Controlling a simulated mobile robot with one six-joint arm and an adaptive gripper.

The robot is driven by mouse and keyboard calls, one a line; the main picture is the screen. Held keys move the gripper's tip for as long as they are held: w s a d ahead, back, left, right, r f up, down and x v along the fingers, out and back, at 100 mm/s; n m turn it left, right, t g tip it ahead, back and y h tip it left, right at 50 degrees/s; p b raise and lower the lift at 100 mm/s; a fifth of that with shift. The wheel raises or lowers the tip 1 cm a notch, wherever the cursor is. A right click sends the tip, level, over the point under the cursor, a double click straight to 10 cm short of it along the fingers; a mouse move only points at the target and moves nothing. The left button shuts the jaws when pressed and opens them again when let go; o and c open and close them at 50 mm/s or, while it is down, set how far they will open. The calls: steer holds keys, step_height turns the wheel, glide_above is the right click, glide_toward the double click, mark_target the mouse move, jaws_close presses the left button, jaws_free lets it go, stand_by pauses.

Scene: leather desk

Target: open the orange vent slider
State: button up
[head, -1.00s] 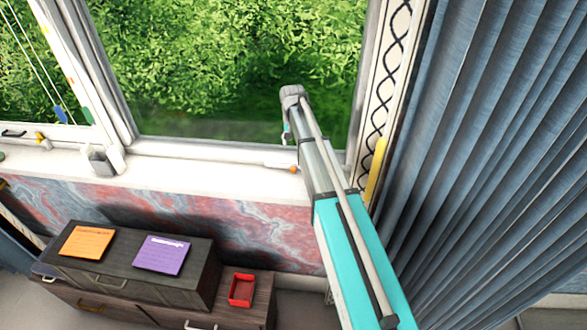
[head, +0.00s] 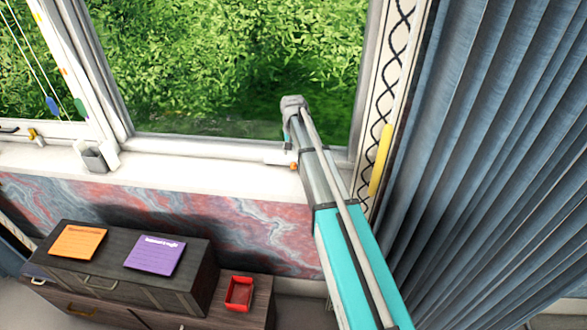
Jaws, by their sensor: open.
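A small orange piece (head: 293,166), which looks like the vent slider, shows at the bottom of the large window frame, right beside my arm. My arm covers what lies to its right, so I cannot tell how far the slider is open. My turquoise and grey arm reaches up from the lower right to a grey joint in front of the window glass. My gripper's fingers cannot be made out; the arm's end seems hidden behind its own links.
A white sill (head: 190,170) runs under the window, with a grey cup-like holder (head: 94,158) at the left. A blue curtain (head: 480,160) hangs close at the right.

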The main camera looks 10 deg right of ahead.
mark_target(293, 164)
steer(key=shift+f+b, duration=2.85)
steer(key=shift+f, duration=0.3)
jaws_close()
